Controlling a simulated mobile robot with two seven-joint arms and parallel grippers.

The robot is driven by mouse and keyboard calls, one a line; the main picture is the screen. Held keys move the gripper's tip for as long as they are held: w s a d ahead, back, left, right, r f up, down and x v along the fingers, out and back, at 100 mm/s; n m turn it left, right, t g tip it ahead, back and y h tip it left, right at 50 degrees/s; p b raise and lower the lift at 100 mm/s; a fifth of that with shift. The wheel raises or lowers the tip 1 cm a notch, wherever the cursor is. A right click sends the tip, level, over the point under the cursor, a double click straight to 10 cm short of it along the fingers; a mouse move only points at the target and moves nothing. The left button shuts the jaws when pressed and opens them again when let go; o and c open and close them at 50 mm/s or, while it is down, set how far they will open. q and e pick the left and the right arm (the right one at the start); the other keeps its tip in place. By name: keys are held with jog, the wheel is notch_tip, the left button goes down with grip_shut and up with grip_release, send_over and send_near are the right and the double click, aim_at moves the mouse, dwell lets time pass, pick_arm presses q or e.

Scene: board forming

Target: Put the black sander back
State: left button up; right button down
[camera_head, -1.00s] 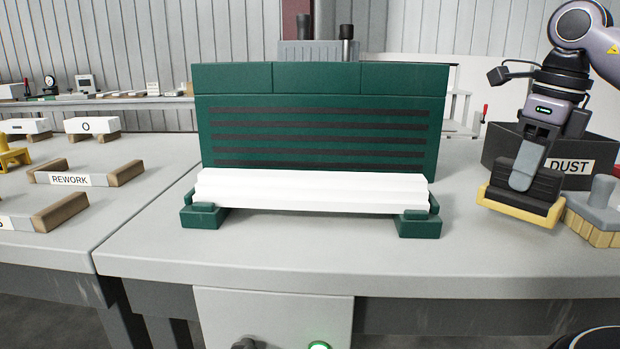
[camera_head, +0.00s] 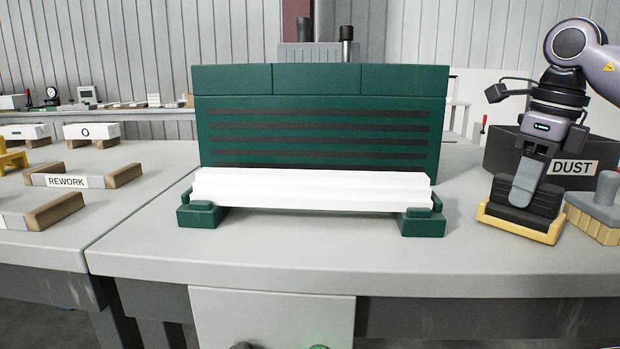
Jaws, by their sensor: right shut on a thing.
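The black sander (camera_head: 535,198) is at the right of the table, at a yellow holder (camera_head: 518,228) whose front lip shows below it. My right gripper (camera_head: 524,188) comes down from above and is shut on the sander. The sander looks close to level and low in the holder; whether it touches the holder's floor is hidden by the lip. My left gripper is out of view.
A black DUST bin (camera_head: 510,150) stands behind the sander. A grey-handled brush (camera_head: 600,205) is close on its right. A white board (camera_head: 310,190) rests on green supports before a green machine (camera_head: 320,120). REWORK rests (camera_head: 68,181) are at the left.

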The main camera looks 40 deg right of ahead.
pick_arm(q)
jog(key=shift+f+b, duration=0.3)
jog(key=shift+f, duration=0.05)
pick_arm(e)
jog(key=shift+f, duration=0.25)
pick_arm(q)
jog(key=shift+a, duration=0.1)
pick_arm(e)
jog(key=shift+c, duration=1.8)
grip_release()
jog(key=r+p, duration=0.1)
jog(key=r, duration=0.1)
jog(key=r+p, duration=0.1)
jog(key=r, duration=0.1)
jog(key=r+p, duration=0.1)
jog(key=shift+s+r, duration=0.35)
jog(key=shift+r, duration=0.05)
jog(key=shift+s+r, duration=0.1)
jog(key=shift+r, duration=0.6)
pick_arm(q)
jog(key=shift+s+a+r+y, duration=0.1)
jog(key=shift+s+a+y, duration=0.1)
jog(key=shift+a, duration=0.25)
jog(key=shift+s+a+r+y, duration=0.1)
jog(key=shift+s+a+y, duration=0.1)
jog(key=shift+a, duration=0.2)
pick_arm(e)
jog(key=shift+a+f, duration=0.1)
jog(key=shift+a, duration=0.05)
